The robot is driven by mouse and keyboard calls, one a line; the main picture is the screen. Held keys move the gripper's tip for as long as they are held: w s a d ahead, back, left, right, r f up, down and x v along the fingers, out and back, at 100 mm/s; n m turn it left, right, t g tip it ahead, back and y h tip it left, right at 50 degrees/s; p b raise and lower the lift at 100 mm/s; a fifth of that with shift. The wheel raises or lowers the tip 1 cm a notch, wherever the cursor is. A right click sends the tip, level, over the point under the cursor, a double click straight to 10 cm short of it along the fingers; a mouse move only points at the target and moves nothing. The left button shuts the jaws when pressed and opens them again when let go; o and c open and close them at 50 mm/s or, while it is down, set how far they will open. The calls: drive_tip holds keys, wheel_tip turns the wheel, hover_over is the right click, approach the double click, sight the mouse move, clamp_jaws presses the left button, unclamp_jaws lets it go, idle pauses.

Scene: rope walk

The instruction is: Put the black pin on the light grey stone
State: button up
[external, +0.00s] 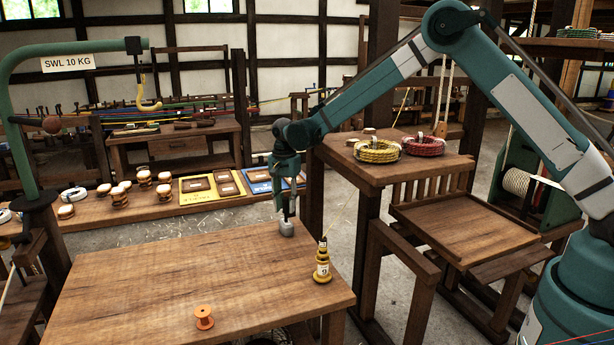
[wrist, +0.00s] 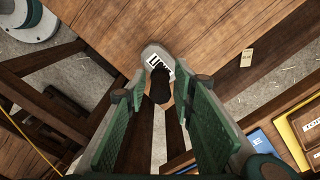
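The light grey stone (external: 286,229) sits at the far right edge of the wooden table. In the wrist view the stone (wrist: 155,54) carries a white label with dark print, partly covered. The black pin (wrist: 160,88) overlaps the near side of the stone there and appears to stand on it. My gripper (external: 287,203) points down just above the stone. In the wrist view its green fingers (wrist: 160,95) are spread on both sides of the pin, with visible gaps. The external view does not show the pin clearly.
A green crane with a hook (external: 148,103) rises at the left. Yellow (external: 209,188) and blue trays lie behind. The table's middle is clear.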

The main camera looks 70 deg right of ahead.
drive_tip(key=shift+r, duration=0.1)
idle(0.3)
wheel_tip(320, 180, up, 12)
drive_tip(key=shift+r+p, duration=0.1)
drive_tip(key=shift+p, duration=0.25)
idle(0.4)
drive_tip(key=shift+r, duration=0.1)
idle(0.5)
